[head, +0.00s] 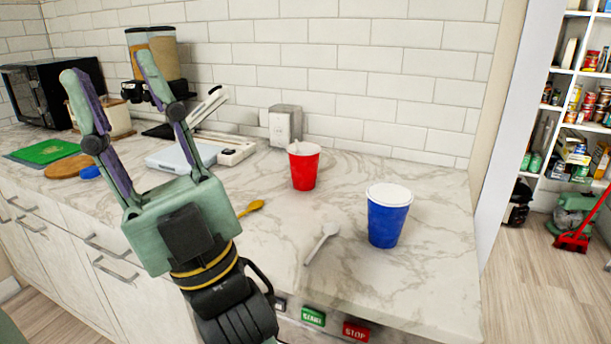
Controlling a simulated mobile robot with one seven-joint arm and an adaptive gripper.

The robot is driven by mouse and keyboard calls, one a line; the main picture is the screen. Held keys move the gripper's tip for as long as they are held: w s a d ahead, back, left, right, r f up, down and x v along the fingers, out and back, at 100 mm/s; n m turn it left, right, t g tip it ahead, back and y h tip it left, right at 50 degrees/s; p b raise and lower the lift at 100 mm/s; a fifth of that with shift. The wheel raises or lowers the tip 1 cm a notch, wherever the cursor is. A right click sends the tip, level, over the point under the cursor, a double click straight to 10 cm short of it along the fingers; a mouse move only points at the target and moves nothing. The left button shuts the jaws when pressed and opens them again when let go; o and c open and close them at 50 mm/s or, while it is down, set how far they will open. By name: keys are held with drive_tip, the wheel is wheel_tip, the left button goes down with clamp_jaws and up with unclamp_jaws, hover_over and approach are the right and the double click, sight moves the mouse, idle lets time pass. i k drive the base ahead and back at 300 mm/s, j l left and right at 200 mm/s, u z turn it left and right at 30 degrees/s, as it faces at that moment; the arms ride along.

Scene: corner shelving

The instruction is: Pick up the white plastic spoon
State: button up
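The white plastic spoon (321,243) lies on the marble counter (420,285) near its front edge, between a red cup and a blue cup. Its bowl points away toward the back right and its handle toward the front left. My gripper (108,88) is raised in the left part of the head view, with its two green and purple fingers spread wide apart. It is open and empty, up and to the left of the spoon, and not touching it.
A red cup (304,168) and a blue cup (388,217) flank the spoon. A yellow spoon (251,208) lies by my gripper's palm. Green START (313,317) and red STOP (356,331) buttons are on the counter front. A microwave (50,90) stands far left. The right counter end is clear.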

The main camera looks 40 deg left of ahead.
sight(330, 228)
drive_tip(key=l+u, duration=0.2)
drive_tip(key=u, duration=0.15)
drive_tip(key=i+l+u, duration=0.1)
drive_tip(key=u, duration=0.3)
drive_tip(key=l+u, duration=0.2)
drive_tip(key=l, duration=0.45)
drive_tip(key=l+u, duration=0.2)
drive_tip(key=l, duration=0.4)
drive_tip(key=k+l, duration=0.1)
drive_tip(key=l, duration=0.5)
drive_tip(key=k+l, duration=0.1)
drive_tip(key=l, duration=0.5)
drive_tip(key=i+j, duration=0.65)
drive_tip(key=i, duration=0.2)
